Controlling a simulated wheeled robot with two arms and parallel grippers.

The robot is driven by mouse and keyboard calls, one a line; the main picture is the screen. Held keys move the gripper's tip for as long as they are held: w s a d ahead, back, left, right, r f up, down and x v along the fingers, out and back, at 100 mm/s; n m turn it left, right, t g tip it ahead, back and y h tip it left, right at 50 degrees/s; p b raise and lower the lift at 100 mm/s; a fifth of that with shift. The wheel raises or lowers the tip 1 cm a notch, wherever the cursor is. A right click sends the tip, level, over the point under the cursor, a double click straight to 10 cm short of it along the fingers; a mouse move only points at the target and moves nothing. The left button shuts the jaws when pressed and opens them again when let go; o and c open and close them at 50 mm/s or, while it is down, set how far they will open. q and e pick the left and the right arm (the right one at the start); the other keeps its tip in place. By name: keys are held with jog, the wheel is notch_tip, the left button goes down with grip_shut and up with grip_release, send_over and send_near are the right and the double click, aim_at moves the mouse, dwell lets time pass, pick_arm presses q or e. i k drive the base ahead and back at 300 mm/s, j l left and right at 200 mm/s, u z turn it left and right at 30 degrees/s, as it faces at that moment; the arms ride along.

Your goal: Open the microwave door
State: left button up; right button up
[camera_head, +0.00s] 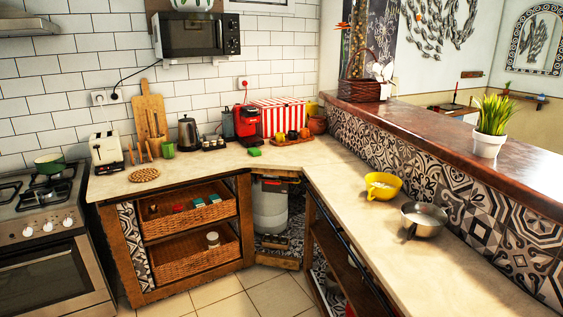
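The microwave (197,34) is mounted high on the white tiled wall, above the back counter. It has a black front with a dark window and a silver frame. Its door looks shut. A light vertical handle (219,34) is at the right side of the door, and the control panel (232,34) is right of it. A cord hangs from its left side to a wall outlet. Neither of my grippers shows in the head view, so their state cannot be seen.
Below the microwave, the counter (210,160) holds a toaster (106,152), a kettle (188,134), a red coffee machine (246,121) and a striped box (283,117). A stove (45,220) stands left. A yellow bowl (383,186) and metal pot (424,219) sit on the right counter. Tiled floor is free in front.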

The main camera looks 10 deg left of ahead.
aim_at(183, 34)
jog(key=i+j+u, duration=0.3)
jog(key=i, duration=0.65)
jog(key=i+l+u, duration=0.1)
jog(key=i+u, duration=0.2)
jog(key=i, duration=0.65)
